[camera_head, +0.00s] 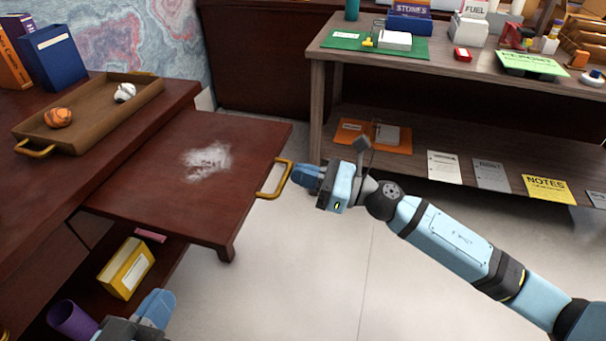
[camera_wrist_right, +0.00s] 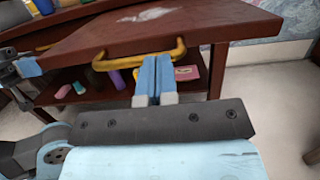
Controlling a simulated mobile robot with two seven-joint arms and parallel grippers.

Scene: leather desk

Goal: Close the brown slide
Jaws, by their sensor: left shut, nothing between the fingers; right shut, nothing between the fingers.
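The brown slide (camera_head: 185,190) is a reddish-brown panel that sticks out to the right from the desk, with a white smudge on top. Its gold handle (camera_head: 275,180) is on its right end; the handle (camera_wrist_right: 138,62) also shows in the right wrist view. My right gripper (camera_head: 300,176) is shut and empty, its blue fingers just right of the handle. In the right wrist view its fingertips (camera_wrist_right: 157,60) overlap the handle; I cannot tell whether they touch. My left gripper (camera_head: 158,306) is low at the left, below the slide, shut, and partly cut off.
A brown tray (camera_head: 95,128) with an orange ball and a white object stands on the desk. A yellow box (camera_head: 126,268) and a purple cup (camera_head: 72,320) are under the slide. A workbench (camera_head: 400,75) stands at the right. The floor (camera_head: 310,270) is clear.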

